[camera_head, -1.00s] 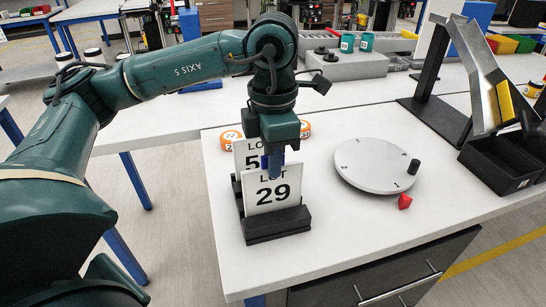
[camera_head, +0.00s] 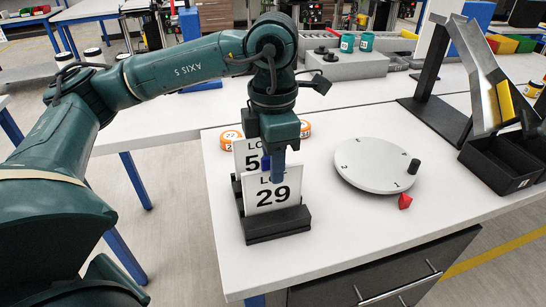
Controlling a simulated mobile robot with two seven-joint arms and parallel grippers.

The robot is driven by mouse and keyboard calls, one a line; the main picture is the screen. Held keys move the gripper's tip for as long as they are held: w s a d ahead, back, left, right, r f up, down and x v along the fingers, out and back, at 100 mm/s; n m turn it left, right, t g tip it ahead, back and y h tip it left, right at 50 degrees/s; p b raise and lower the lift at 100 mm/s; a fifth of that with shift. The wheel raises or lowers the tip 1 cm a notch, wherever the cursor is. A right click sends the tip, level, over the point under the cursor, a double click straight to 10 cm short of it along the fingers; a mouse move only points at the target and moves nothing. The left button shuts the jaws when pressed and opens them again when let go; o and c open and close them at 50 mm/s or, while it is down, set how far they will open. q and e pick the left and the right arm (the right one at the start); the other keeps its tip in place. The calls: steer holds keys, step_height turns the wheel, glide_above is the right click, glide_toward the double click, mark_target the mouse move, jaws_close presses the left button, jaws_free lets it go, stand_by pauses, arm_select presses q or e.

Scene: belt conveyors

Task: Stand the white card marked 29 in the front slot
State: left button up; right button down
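The white card marked 29 (camera_head: 265,203) stands nearly upright in the front part of a black slotted holder (camera_head: 276,226). Its lower edge is hidden by the holder's front wall. Another white card (camera_head: 244,149), with a 5 visible, stands behind it in the holder. My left gripper (camera_head: 271,165) points down at the top of card 29. One blue finger is in front of the card, over part of the word LOT, and the other is behind its top edge. The fingers look parted, with the card between them. My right gripper is not in view.
A round white turntable (camera_head: 375,163) with a black knob lies to the right, with a red piece (camera_head: 405,201) beside it. Orange-marked round pieces (camera_head: 230,138) sit behind the cards. A black bin (camera_head: 504,165) and metal chute stand far right. The front tabletop is clear.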

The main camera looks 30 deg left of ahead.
arm_select(q)
step_height(320, 180, up, 13)
steer(key=p, duration=0.2)
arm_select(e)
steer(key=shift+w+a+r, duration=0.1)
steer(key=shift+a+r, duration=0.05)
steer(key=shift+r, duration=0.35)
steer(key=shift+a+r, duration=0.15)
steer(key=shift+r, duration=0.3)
